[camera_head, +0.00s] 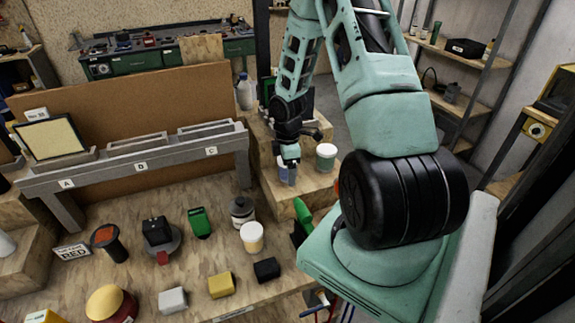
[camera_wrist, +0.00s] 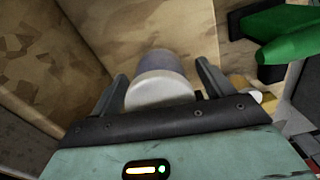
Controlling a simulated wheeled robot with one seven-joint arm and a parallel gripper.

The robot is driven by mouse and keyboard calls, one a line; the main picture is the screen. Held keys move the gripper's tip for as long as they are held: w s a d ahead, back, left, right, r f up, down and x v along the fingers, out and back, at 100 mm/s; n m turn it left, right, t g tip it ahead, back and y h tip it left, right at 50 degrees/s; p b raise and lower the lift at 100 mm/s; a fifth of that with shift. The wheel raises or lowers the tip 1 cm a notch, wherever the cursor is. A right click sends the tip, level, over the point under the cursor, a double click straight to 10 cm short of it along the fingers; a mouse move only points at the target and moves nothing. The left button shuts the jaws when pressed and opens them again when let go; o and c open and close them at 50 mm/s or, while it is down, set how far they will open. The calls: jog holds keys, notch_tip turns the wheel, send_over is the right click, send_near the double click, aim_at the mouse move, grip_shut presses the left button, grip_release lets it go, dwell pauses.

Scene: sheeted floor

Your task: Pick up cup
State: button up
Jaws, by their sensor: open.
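A grey-blue cup (camera_head: 286,175) stands on the wooden ledge right of the shelf unit, below my gripper (camera_head: 288,157) in the head view. In the wrist view the cup (camera_wrist: 162,66) shows a pale round end toward me and a grey-blue side beyond. The open fingers of my gripper (camera_wrist: 162,78) lie one on each side of it, with a visible gap at least on the right. Contact on the left is hard to tell.
A cream-lidded jar (camera_head: 251,237), a grey bottle (camera_head: 242,212) and several small blocks stand on the lower board. A green tool (camera_head: 303,212) lies below the ledge and shows at upper right in the wrist view (camera_wrist: 290,38).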

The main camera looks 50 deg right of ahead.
jog(key=c, duration=1.1)
